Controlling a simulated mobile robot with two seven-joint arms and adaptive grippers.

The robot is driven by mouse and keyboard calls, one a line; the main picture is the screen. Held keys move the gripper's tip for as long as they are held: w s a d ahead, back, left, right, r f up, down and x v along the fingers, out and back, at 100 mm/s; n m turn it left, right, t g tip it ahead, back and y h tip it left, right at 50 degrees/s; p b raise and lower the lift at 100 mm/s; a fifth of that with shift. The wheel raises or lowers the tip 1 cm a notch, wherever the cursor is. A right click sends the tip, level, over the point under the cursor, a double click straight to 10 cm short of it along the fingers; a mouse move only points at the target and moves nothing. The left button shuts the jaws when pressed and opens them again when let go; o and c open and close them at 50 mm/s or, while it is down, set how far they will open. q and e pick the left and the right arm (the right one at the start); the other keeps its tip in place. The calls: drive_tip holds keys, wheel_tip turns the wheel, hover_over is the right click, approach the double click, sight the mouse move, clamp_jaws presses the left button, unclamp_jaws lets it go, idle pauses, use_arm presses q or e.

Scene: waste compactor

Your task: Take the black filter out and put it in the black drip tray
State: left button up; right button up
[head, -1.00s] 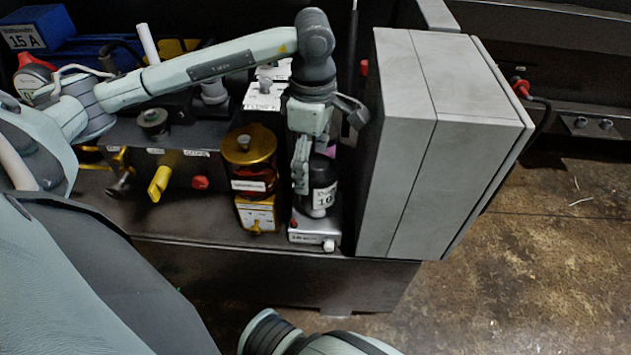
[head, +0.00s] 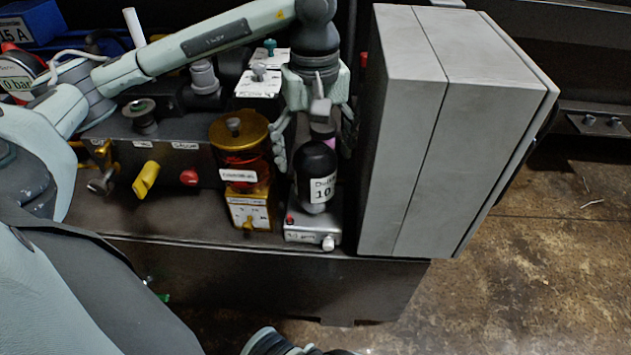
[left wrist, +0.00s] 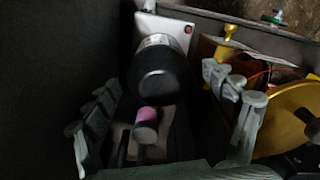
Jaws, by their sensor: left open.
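The black filter (head: 316,162), a dark round-topped cylinder with a white label, stands upright on a small silver base (head: 313,232) at the front of the shelf. My left gripper (head: 313,150) is open, pointing down, with one finger on each side of the filter's upper part. In the left wrist view my left gripper (left wrist: 160,85) shows a wide gap around the filter, and no contact is visible. I cannot pick out the black drip tray.
An amber-lidded container (head: 239,135) stands close left of the filter. A large grey cabinet (head: 445,130) rises close on the right. A dark block with a yellow valve handle (head: 146,179) and red knob (head: 189,177) lies further left. The brown floor (head: 520,250) is open at right.

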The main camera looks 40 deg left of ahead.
use_arm(q)
drive_tip(key=m+b, duration=0.1)
drive_tip(key=m, duration=0.1)
drive_tip(key=shift+a+f+m+b, duration=0.1)
drive_tip(key=shift+f+m+b, duration=0.2)
drive_tip(key=shift+m+b, duration=0.1)
drive_tip(key=shift+r+m+b, duration=0.2)
drive_tip(key=shift+m+b, duration=0.1)
drive_tip(key=shift+m, duration=0.5)
drive_tip(key=m+b, duration=0.2)
drive_tip(key=m, duration=0.1)
drive_tip(key=shift+w+f, duration=0.1)
drive_tip(key=shift+f, duration=0.05)
drive_tip(key=shift+m+b, duration=0.5)
drive_tip(key=shift+m, duration=0.6)
drive_tip(key=shift+r, duration=0.25)
drive_tip(key=shift+c, duration=0.5)
drive_tip(key=c, duration=1.2)
drive_tip(key=shift+o, duration=0.2)
drive_tip(key=n, duration=0.5)
